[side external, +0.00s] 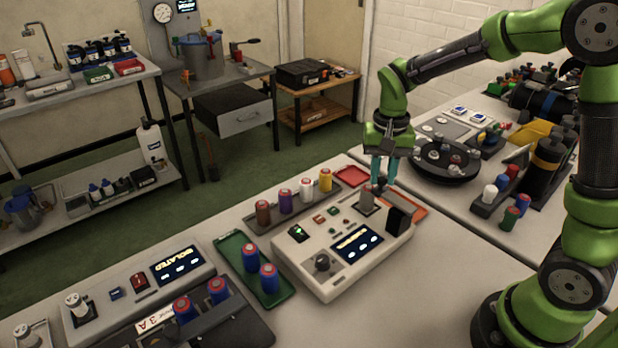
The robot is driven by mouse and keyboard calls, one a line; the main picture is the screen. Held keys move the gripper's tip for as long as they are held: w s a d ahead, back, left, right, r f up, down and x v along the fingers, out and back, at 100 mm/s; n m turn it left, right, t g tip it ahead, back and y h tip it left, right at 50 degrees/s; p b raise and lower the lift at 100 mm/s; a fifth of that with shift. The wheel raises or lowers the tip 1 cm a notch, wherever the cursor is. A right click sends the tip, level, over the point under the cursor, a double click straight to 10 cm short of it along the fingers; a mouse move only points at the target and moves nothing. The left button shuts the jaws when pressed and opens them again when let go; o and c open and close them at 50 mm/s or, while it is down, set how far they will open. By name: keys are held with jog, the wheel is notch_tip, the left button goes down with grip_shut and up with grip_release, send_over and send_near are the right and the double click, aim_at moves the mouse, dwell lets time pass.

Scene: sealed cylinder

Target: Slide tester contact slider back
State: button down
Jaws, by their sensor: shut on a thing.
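The tester (315,277) is a cream box on the bench with a dark lit display (357,243), a knob, small buttons and a green-lit switch. At its back right corner is the grey contact slider (366,203), with a black upright block (398,219) to its right. My gripper (379,188) points down at the slider's far side, its teal fingers shut on the slider. The fingertips are small here, and the exact grip is hard to see.
Behind the tester is a rack with several coloured cylinders (306,189) and a red tray (351,174). An orange tray (418,208) lies right of it. A green tray (227,243) with two blue cylinders (269,277) is left. The front right bench is clear.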

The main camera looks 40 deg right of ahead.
aim_at(392, 196)
jog(key=shift+s, duration=1.7)
jog(key=c, duration=0.9)
grip_release()
jog(key=shift+c, duration=0.2)
jog(key=shift+r, duration=0.1)
notch_tip(392, 196, up, 17)
